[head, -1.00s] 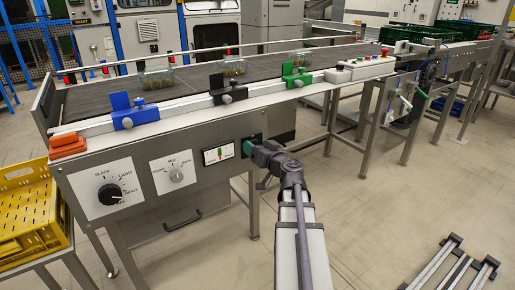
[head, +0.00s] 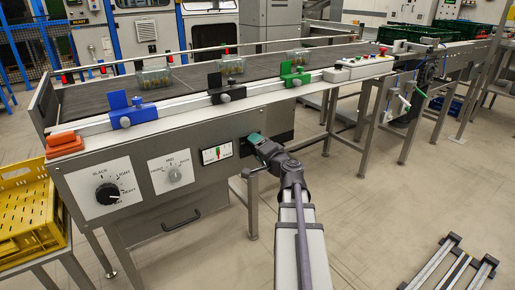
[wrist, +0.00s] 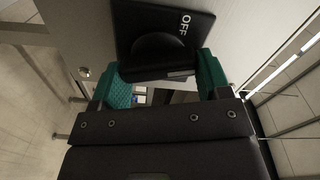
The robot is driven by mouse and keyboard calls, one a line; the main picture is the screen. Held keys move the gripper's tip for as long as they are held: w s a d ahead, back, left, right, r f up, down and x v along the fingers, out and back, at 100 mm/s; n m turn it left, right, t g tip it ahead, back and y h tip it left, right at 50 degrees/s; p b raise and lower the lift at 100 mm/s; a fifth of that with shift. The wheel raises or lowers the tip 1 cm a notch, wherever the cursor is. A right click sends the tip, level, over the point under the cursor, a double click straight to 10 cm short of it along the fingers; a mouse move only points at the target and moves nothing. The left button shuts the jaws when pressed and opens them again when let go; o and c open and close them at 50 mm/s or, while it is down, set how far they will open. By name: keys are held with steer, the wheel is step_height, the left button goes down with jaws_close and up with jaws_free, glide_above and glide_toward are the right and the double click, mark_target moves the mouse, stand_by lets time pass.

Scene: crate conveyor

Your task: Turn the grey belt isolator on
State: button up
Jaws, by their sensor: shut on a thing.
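The belt isolator shows in the wrist view as a dark knob (wrist: 158,55) on a black plate (wrist: 200,14) marked OFF. My gripper (wrist: 163,82) has its green fingers on either side of the knob and is shut on it. The OFF mark is beside the knob, near the plate's edge; any ON mark is out of sight. In the head view my gripper (head: 257,140) is at the conveyor's front panel, right of the small red-and-green gauge (head: 216,153). There the gripper hides the knob.
Left of the gauge are a dial (head: 172,174) and a larger black dial (head: 108,193). Blue (head: 125,116), black (head: 225,94) and green (head: 294,78) clamps line the rail above. A yellow crate (head: 30,215) stands at left.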

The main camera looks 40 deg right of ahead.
steer(key=shift+f+m, duration=0.15)
steer(key=shift+m, duration=1.85)
steer(key=o, duration=0.9)
